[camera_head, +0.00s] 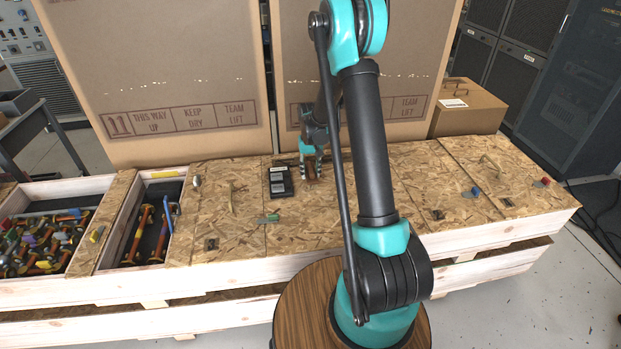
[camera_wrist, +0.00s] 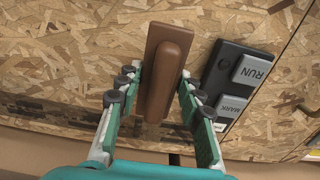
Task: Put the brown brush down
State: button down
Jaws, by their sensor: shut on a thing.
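The brown brush (camera_wrist: 168,52) shows in the wrist view as a brown block with a raised handle, between the fingers of my gripper (camera_wrist: 158,98). My gripper is shut on its handle. In the head view my gripper (camera_head: 312,165) is low over the wooden bench top (camera_head: 350,205), near its back edge. The brush (camera_head: 312,172) shows there only as a small brown patch, partly hidden by the fingers. I cannot tell whether the brush touches the boards.
A black box with grey RUN and MARK buttons (camera_wrist: 243,75) lies right beside the brush; the head view shows it too (camera_head: 280,181). Large cartons (camera_head: 160,60) stand behind. Open bins (camera_head: 48,192) with tools are at left. Bare board lies in front.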

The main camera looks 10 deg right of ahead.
jog(key=shift+f, duration=1.55)
jog(key=shift+f, duration=0.1)
jog(key=c, duration=1)
grip_release()
